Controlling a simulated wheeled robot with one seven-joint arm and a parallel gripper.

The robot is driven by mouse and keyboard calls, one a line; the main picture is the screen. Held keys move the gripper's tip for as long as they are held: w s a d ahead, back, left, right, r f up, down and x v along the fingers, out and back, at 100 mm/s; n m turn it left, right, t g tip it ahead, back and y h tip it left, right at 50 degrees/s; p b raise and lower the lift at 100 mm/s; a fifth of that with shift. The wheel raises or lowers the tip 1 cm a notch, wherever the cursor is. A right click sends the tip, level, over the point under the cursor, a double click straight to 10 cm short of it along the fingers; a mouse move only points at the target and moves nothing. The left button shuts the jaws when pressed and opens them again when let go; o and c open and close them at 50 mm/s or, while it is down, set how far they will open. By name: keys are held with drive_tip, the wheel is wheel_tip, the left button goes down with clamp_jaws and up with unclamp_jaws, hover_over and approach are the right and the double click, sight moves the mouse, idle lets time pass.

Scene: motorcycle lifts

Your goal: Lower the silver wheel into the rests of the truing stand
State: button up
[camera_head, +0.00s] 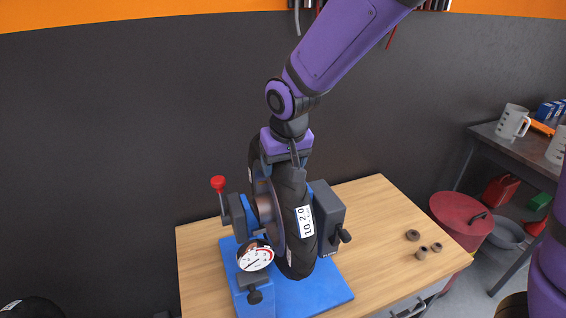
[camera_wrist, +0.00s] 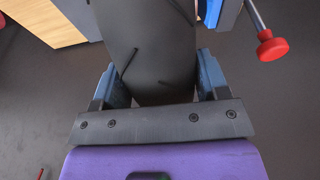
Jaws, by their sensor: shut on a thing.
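The wheel (camera_head: 297,206), with a black tyre and a white label, stands upright between the posts of the truing stand (camera_head: 328,222). The stand has a blue base (camera_head: 326,290), a dial gauge (camera_head: 255,257) and a red-knobbed lever (camera_head: 218,184). My gripper (camera_head: 286,162) comes from above and is shut on the top of the tyre. In the wrist view the tyre (camera_wrist: 150,50) lies between my two fingers, and the red knob (camera_wrist: 272,48) is at the right. The axle ends and the rests are mostly hidden, so I cannot tell whether they touch.
The wooden bench (camera_head: 385,215) is clear right of the stand except for several small brown rings (camera_head: 412,235). A red drum (camera_head: 461,219) stands beyond the bench's right side. A dark wall is behind.

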drive_tip(key=shift+f, duration=0.15)
idle(0.6)
drive_tip(key=o, duration=1.8)
drive_tip(key=shift+f, duration=0.2)
drive_tip(key=v, duration=1)
drive_tip(key=shift+r, duration=0.1)
drive_tip(key=shift+s+r, duration=0.1)
drive_tip(key=shift+r, duration=0.2)
drive_tip(key=shift+d+r, duration=0.25)
drive_tip(key=shift+d, duration=0.1)
drive_tip(key=s+d+r+m+t, duration=0.1)
drive_tip(key=s+d+r, duration=0.2)
drive_tip(key=s+d, duration=0.6)
drive_tip(key=s+d+r+m+t, duration=0.1)
drive_tip(key=s+d+r+m, duration=0.1)
drive_tip(key=s+d, duration=0.8)
drive_tip(key=d+r, duration=0.1)
drive_tip(key=d, duration=0.4)
drive_tip(key=shift+s+r+h, duration=0.25)
drive_tip(key=shift+r+h, duration=0.1)
drive_tip(key=shift+h, duration=0.05)
